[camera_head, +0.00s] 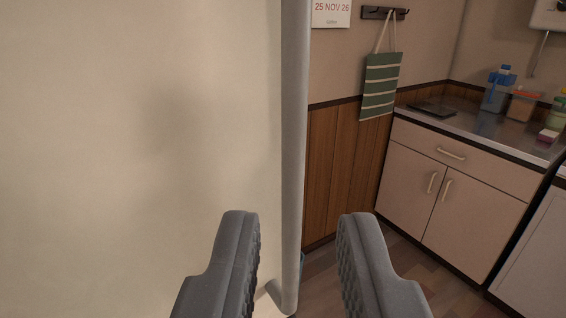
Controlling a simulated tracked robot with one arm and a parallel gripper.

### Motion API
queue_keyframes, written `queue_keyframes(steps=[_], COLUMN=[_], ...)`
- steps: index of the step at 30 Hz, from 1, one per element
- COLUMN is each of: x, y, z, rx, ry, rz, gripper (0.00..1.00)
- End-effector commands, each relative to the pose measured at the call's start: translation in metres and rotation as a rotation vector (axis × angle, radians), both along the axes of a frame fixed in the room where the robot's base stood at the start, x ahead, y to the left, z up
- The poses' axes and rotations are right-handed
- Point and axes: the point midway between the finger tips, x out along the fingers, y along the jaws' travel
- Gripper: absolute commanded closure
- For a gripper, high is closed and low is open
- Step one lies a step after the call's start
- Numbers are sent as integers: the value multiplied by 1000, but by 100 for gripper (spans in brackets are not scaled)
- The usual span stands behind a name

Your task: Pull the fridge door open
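The fridge door (130,150) is a large cream surface filling the left half of the view. Its handle (293,130) is a long grey vertical bar along the door's right side. The bar runs from the top edge down to a bracket near the bottom, where it joins the door. My gripper (299,216) is open at the bottom centre. In the picture the lower part of the handle lies between its two grey fingers, closer to the left one, with a gap to each. I cannot tell how far in depth the fingertips are from the bar.
A kitchen counter (480,128) with a pale cabinet (440,190) stands at the right, with containers (498,92) on top. A striped green bag (381,86) hangs on the wall above wood panelling (340,165). Some floor (400,262) shows between the door and the cabinet.

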Motion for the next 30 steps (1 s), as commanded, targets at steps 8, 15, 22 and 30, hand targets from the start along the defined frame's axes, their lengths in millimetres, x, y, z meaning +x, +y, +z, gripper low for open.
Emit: queue_keyframes(steps=[8,15,22,30], x=[17,49,78,110], y=[2,2,4,6], z=[-3,-4,-4,-4], rx=[2,3,3,3], ry=[-6,-5,-4,-5], rz=[6,5,6,7], gripper=[77,77,77,77])
